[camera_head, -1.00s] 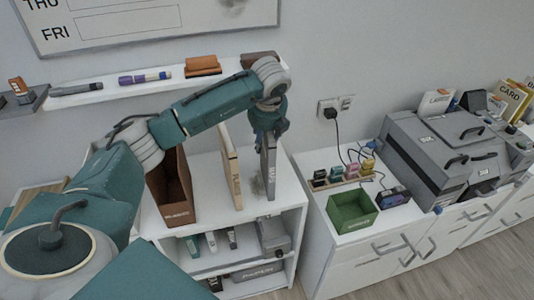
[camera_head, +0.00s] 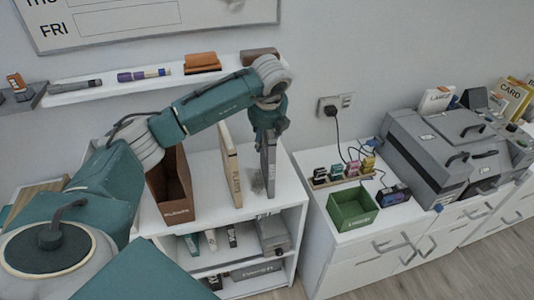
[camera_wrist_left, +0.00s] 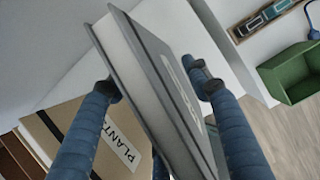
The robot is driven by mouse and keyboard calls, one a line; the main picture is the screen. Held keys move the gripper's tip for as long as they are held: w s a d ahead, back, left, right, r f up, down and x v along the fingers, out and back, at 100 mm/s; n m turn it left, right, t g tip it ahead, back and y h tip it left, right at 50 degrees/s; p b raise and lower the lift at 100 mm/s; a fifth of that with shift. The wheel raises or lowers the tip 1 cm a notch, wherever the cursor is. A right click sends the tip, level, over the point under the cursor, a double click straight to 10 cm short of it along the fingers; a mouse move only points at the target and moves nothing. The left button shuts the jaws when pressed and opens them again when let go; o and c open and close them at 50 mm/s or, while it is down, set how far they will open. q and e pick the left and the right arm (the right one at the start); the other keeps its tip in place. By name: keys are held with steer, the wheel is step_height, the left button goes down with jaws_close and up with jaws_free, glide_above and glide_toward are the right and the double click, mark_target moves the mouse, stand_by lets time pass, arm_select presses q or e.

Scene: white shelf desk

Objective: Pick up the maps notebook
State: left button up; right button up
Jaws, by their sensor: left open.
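The grey maps notebook (camera_head: 270,168) stands upright on the white shelf desk, right of the plants notebook (camera_head: 231,165). My left gripper (camera_head: 270,130) is over its top end from above. In the left wrist view the notebook (camera_wrist_left: 165,90) lies between the two blue fingers of my open gripper (camera_wrist_left: 158,88), one finger on each side. I see a gap by the right finger; whether the left finger touches the cover I cannot tell. The plants notebook also shows in the left wrist view (camera_wrist_left: 85,135), beyond the left finger. My right gripper is not in view.
A brown file box (camera_head: 172,187) stands left of the notebooks. A green bin (camera_head: 352,209) sits on the lower cabinet to the right. A wall shelf (camera_head: 130,83) with markers runs behind my arm. The desk top right of the maps notebook is clear.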

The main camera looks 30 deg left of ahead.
arm_select(q)
jaws_close()
steer(key=shift+r, duration=0.1)
